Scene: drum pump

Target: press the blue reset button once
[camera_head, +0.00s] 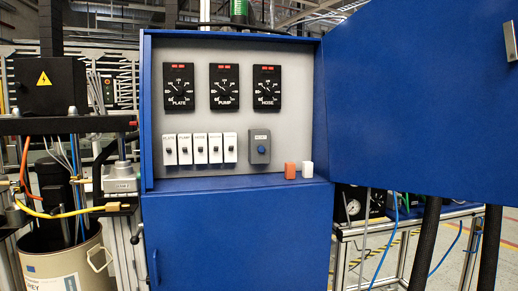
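The blue reset button (261,149) sits on a small grey box (260,155) with a label above it too small to read. The box is on the light grey back panel (290,110) inside the open blue cabinet (235,235), right of a row of white switches. Nothing covers the button, and nothing touches it. Neither of my grippers shows in the head view.
Three black dials, PLATE (179,85), PUMP (224,86) and HOSE (267,87), are above several white switches (200,148). An orange block (290,171) and a white block (307,169) stand on the ledge. The open blue door (420,95) fills the right. A drum (70,265) stands left.

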